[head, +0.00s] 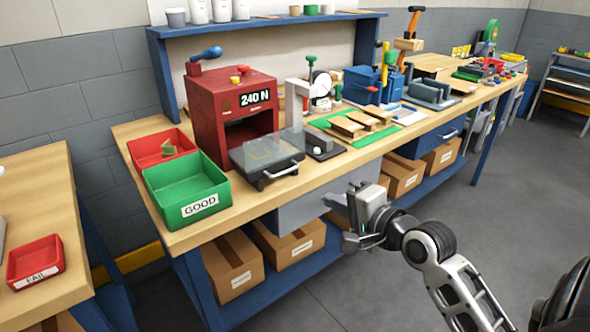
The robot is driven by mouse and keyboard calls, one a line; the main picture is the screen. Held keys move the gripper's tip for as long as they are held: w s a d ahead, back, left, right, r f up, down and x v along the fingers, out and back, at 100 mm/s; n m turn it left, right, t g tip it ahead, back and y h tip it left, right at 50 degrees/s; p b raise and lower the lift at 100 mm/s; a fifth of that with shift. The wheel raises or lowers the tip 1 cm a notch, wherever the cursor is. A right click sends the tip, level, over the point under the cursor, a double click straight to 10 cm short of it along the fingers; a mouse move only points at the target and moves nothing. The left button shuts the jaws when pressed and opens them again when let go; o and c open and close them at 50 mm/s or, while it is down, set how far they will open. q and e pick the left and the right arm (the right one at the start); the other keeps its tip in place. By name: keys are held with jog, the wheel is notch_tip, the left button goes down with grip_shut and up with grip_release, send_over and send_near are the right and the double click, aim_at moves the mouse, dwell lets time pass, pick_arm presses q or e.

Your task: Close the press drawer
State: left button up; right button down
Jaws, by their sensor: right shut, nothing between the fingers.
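The red press (212,118), marked 240 N, stands on the workbench with a dark opening in its front. Its drawer (262,152), a dark tray with a clear top and a light handle (281,170) at the front, sticks out of the press toward the bench's front edge. My right gripper (345,222) is shut and empty. It is low in front of the bench edge, right of the drawer handle and apart from it, close to a grey under-bench drawer (308,203). My left gripper is not in view.
A green GOOD bin (186,185) and a red bin (150,151) stand left of the drawer. A gauge stand (309,95) is to its right. Cardboard boxes (232,265) fill the lower shelf. The floor (330,290) in front is clear.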

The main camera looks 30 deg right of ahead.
jog(key=r, duration=0.1)
jog(key=m, duration=0.1)
send_near(287, 172)
jog(key=x, duration=0.6)
jog(key=shift+w+f, duration=0.15)
jog(key=shift+w, duration=0.25)
